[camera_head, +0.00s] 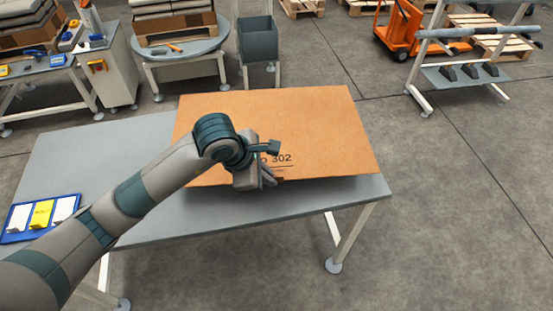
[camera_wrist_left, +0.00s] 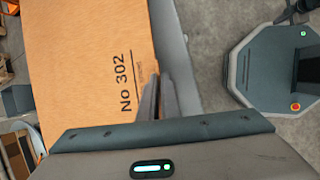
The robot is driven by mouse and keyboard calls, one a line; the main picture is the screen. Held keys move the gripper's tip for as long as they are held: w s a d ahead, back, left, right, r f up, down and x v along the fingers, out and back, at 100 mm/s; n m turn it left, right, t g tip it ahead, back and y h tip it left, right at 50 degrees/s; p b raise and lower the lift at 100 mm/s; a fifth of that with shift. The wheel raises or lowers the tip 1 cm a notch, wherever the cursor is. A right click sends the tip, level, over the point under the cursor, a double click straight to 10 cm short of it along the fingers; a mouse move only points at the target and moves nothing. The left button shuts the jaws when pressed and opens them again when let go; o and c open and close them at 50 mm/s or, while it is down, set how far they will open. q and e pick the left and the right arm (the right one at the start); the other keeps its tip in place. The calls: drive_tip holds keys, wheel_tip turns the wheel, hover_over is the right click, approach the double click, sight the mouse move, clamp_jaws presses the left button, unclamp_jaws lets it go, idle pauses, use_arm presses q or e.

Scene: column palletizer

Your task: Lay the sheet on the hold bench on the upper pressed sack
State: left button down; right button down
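The sheet (camera_head: 310,120) is a large flat brown board marked "No 302". It covers the right part of the grey hold bench (camera_head: 75,165), with a dark shadow along its near edge. The sheet also fills the left of the left wrist view (camera_wrist_left: 90,60). My left gripper (camera_head: 268,178) is at the middle of the sheet's near edge. In the left wrist view its fingers (camera_wrist_left: 161,85) are close together on either side of that edge and look shut on it. I cannot clearly make out the upper pressed sack. My right gripper is not in view.
A blue tray (camera_head: 42,218) with white and yellow cards lies at the bench's left front. Behind stand a round table (camera_head: 180,48) with a stack on a pallet, a grey bin (camera_head: 258,38), an orange truck (camera_head: 398,30) and a rack (camera_head: 470,75). The right floor is clear.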

use_arm(q)
drive_tip(key=s+a+f+m+g, duration=0.1)
drive_tip(key=s+a+m+g, duration=0.1)
drive_tip(key=s+a+m, duration=0.1)
drive_tip(key=s+a+f+m+g, duration=0.2)
drive_tip(key=a+m, duration=0.4)
drive_tip(key=m, duration=0.2)
drive_tip(key=s+a+f+m+g, duration=0.1)
drive_tip(key=s+a+m+g, duration=0.2)
drive_tip(key=a+m, duration=0.2)
drive_tip(key=shift+s+f+m, duration=0.15)
drive_tip(key=shift+s+m, duration=0.2)
drive_tip(key=shift+m, duration=0.15)
drive_tip(key=shift+s+a+m+y, duration=0.5)
drive_tip(key=shift+a+m, duration=0.15)
drive_tip(key=shift+m, duration=0.15)
